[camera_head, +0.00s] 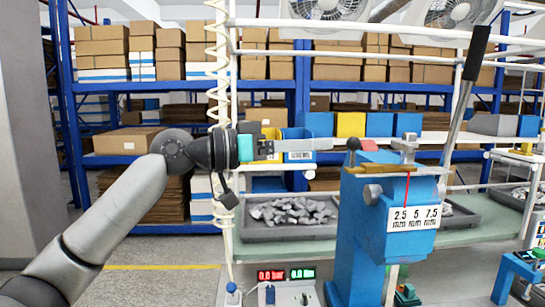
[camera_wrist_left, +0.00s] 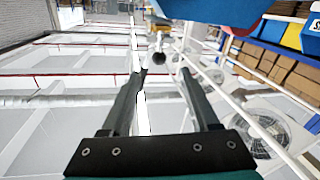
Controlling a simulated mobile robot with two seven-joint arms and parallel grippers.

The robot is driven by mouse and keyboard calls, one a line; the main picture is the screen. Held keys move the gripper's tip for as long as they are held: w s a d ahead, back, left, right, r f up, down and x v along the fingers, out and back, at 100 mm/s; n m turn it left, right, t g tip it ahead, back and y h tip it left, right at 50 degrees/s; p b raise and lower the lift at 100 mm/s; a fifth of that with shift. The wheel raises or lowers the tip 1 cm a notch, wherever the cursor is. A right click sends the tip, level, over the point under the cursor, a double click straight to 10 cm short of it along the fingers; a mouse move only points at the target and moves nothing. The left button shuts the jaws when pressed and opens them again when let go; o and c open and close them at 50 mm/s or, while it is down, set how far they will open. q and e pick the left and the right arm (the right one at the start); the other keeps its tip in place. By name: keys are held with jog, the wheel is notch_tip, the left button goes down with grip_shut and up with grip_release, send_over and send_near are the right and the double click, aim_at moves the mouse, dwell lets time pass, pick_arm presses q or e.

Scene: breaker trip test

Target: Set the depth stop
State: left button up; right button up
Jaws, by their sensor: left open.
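The blue press-like machine (camera_head: 385,220) stands at the right of centre in the head view. It carries a white scale plate (camera_head: 414,218) marked 2.5, 5 and 7.5 mm. A thin red pointer line (camera_head: 408,188) is above the 5. A small black ball knob (camera_head: 353,144) is at its upper left; it also shows in the left wrist view (camera_wrist_left: 158,59). My left gripper (camera_head: 328,144) points right, its tips just left of the knob. In the wrist view its fingers (camera_wrist_left: 162,72) are apart and empty, the knob beyond the tips. My right gripper is out of view.
A long dark-handled lever (camera_head: 470,80) rises at the machine's right. A grey tray of metal parts (camera_head: 290,215) lies behind it on the bench. White rails, a coiled hose (camera_head: 218,60) and blue racks with boxes stand around. Pressure displays (camera_head: 286,275) are below.

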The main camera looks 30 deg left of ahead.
pick_arm(q)
jog(key=b+v, duration=0.2)
jog(key=v, duration=0.4)
jog(key=shift+s+a, duration=0.3)
